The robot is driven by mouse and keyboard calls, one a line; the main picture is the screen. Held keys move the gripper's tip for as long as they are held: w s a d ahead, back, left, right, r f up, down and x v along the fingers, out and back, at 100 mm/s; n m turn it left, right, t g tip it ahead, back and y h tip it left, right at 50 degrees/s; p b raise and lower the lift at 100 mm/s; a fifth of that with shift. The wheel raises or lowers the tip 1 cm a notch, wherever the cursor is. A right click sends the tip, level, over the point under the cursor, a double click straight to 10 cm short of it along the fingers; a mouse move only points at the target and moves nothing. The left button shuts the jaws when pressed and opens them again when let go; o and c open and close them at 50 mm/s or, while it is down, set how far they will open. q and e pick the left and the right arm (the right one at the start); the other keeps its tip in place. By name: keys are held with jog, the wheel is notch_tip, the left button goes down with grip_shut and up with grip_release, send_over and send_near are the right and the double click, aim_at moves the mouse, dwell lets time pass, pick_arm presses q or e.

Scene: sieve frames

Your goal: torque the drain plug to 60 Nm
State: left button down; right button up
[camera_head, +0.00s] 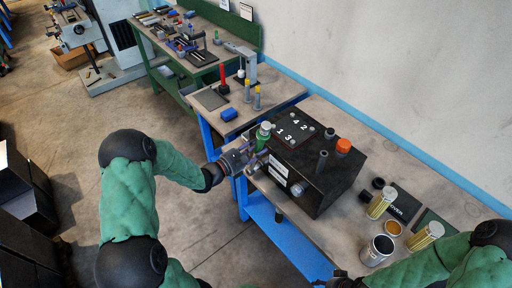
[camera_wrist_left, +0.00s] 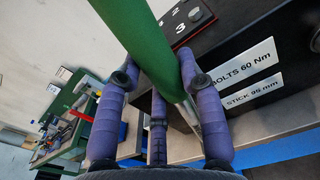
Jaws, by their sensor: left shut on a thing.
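My left gripper (camera_head: 248,158) is shut on a green-handled tool (camera_head: 264,136) beside the near left corner of a black box (camera_head: 325,190). In the left wrist view the tool's thick green handle (camera_wrist_left: 140,40) runs between my purple fingers, with a thin metal part below it. The box carries white labels (camera_wrist_left: 242,62), one reading "BOLTS 60 Nm". A round grey fitting (camera_head: 298,189) sits low on the box's front face; I cannot tell whether it is the drain plug. My right gripper (camera_head: 341,281) is partly visible at the bottom edge, its jaws unclear.
A side table (camera_head: 285,90) and a green bench (camera_head: 170,60) stand behind.

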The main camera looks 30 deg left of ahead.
pick_arm(q)
jog(key=shift+d, duration=0.1)
jog(key=shift+s+d+f+m+b, duration=0.1)
jog(key=shift+s+d+m+b, duration=0.15)
jog(key=shift+d+m+b, duration=0.3)
jog(key=shift+w+a+n+p, duration=0.1)
jog(key=shift+a+n+p, duration=0.15)
jog(key=shift+p, duration=0.05)
jog(key=shift+w+a+r, duration=0.1)
jog(key=shift+a+r, duration=0.1)
jog(key=shift+a, duration=0.05)
dwell(0.6)
